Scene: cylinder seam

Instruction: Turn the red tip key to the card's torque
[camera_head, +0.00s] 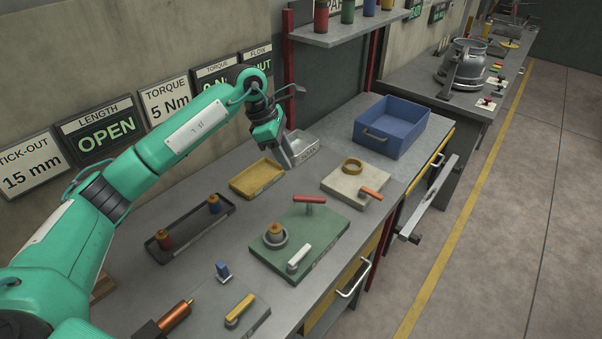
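The red key (309,199) has a T-shaped handle and stands upright at the back of a green plate (325,238) on the bench. A card on the wall (166,103) reads "TORQUE 5 Nm". A dark display (216,78) beside it is also headed torque, but my arm partly covers its number. My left gripper (286,160) points down beside a small grey tray (303,150), behind and apart from the red key. Its fingers are too small and overlapped to tell whether they are open. My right gripper is not in view.
The green plate also bears a ringed brass part (274,236) and a white-handled lever (299,258). Around it are a yellow tray (257,180), a dark tray with spools (163,252), an orange-handled block (356,186), a copper-coloured tool (175,316) and a blue bin (391,127).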

